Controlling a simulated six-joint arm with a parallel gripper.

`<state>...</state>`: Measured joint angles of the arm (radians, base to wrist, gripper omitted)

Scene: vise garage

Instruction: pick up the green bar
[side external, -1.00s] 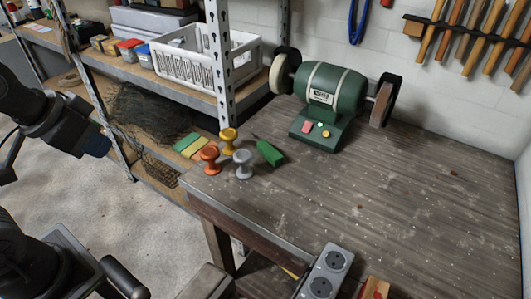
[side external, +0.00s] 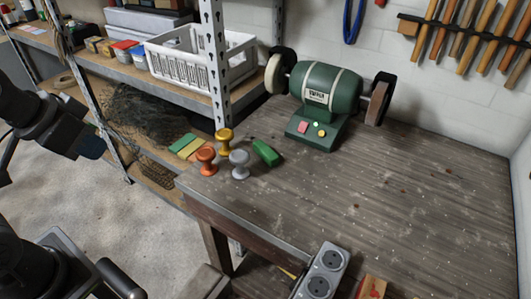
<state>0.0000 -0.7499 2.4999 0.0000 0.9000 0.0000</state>
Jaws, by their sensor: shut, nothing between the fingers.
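A green bar (side external: 266,153) lies on the grey-brown wooden workbench (side external: 380,195), near its left edge. It is just right of the yellow and grey knobs, with a gap between it and the grinder's base. A flat green strip (side external: 182,143) lies beside a yellow one, left of the knobs. Dark arm parts show at the left edge, well apart from the bar. No gripper fingertips can be made out.
An orange knob (side external: 205,159), a yellow knob (side external: 225,140) and a grey knob (side external: 239,163) stand close left of the bar. A green bench grinder (side external: 328,92) stands behind. A socket strip (side external: 322,272) is at the front. The bench's right side is mostly clear.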

